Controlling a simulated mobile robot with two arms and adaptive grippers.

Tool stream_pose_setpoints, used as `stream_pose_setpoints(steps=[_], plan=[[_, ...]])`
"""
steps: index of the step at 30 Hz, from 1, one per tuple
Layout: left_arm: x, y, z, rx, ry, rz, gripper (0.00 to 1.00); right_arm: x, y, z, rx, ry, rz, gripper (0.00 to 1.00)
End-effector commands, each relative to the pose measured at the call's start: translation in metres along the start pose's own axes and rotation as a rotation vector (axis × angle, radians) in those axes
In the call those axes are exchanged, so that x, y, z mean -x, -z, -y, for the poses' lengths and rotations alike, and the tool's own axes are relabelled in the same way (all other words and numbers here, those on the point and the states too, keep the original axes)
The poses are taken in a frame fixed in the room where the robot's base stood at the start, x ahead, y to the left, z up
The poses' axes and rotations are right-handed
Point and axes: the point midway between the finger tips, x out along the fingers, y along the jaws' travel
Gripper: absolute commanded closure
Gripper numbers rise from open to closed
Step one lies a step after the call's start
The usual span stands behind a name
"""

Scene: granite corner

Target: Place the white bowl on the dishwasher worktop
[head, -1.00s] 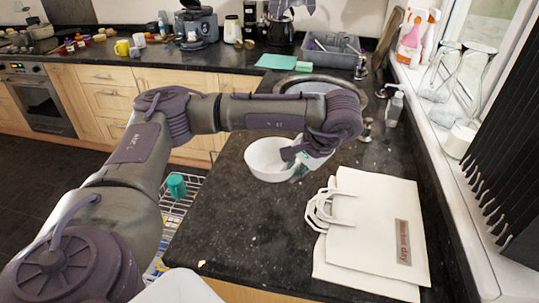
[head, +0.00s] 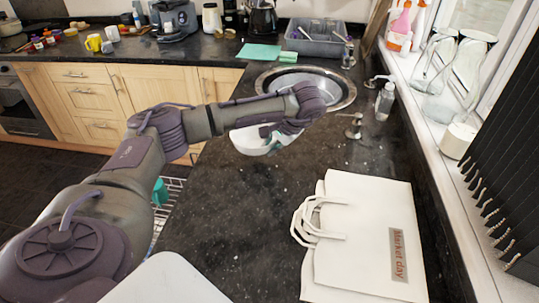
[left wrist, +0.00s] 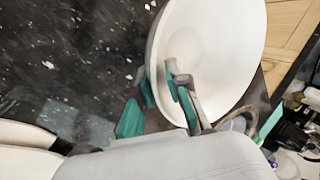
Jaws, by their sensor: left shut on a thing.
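The white bowl (head: 250,142) is partly hidden behind my left arm in the head view. It is over the dark granite worktop (head: 235,215), near the worktop's left edge; whether it touches the surface is hard to tell. My left gripper (head: 277,142) is shut on the bowl's right side. In the left wrist view the bowl (left wrist: 222,35) shows its inside, and the teal-padded fingers (left wrist: 168,92) pinch its rim. My right gripper is not in view.
A white paper bag (head: 365,235) lies on the worktop at the right. The round sink (head: 345,92) and tap (head: 355,127) are behind the bowl. A rack with a teal cup (head: 160,192) is below the left edge. The granite before the bowl is clear.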

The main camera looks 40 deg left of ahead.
Motion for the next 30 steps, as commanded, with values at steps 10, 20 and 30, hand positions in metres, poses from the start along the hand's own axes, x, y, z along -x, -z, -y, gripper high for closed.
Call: stream_pose_setpoints(steps=[10, 20, 30], plan=[[-0.034, 0.003, -0.015, -0.002, 0.0, 0.001, 1.0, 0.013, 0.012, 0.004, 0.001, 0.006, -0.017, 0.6], [-0.04, 0.004, -0.018, 0.0, 0.001, -0.003, 1.0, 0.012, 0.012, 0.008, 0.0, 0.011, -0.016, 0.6], [-0.042, 0.003, -0.019, -0.001, 0.0, -0.002, 0.59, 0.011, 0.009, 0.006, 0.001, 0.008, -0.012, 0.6]])
